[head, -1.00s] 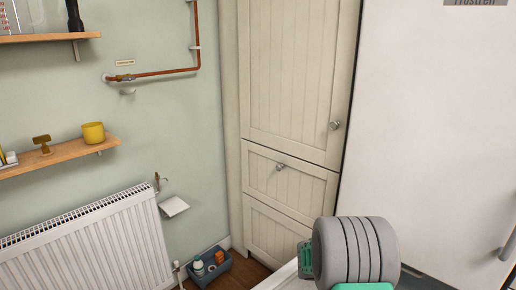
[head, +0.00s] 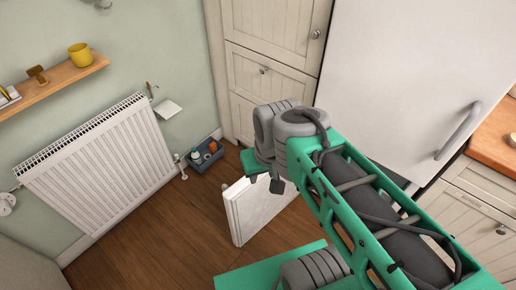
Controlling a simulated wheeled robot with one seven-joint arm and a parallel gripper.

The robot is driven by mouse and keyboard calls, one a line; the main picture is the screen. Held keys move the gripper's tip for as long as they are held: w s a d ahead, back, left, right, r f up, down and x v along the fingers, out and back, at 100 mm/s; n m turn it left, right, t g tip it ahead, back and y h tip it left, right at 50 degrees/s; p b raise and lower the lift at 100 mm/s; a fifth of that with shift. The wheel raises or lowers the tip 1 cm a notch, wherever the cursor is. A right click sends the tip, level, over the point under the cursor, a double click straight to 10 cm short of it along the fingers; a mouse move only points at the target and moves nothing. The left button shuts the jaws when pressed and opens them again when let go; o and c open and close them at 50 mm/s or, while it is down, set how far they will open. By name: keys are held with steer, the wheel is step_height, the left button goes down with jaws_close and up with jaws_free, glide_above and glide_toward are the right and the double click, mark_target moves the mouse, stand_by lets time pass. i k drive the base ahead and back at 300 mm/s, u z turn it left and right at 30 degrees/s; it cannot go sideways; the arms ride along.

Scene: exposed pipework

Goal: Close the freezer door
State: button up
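The freezer is a tall white appliance (head: 410,70) at the upper right, with a grey handle (head: 459,130) on its shut upper door. Low down, a white door panel (head: 262,210) stands open, jutting out over the wooden floor. My green and grey arm hides its hinge side and the opening behind it. The end of my arm is above this panel, and my gripper (head: 268,172) shows only as small green and dark parts there. Its fingers are too hidden to tell open from shut. I cannot tell whether it touches the panel.
A white radiator (head: 100,165) is on the left wall, below a wooden shelf (head: 55,83) with a yellow mug (head: 80,56). A blue-grey caddy (head: 205,157) sits on the floor by the cream cupboard (head: 268,70). Bare floor (head: 150,235) lies left of the open panel.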

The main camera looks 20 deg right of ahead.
mark_target(249, 207)
steer(key=z, duration=0.2)
steer(key=k, duration=0.3)
steer(key=u, duration=1.45)
steer(key=i, duration=0.8)
steer(key=u, duration=0.4)
steer(key=i, duration=0.85)
steer(key=z, duration=0.8)
steer(key=i, duration=0.75)
steer(key=z, duration=0.7)
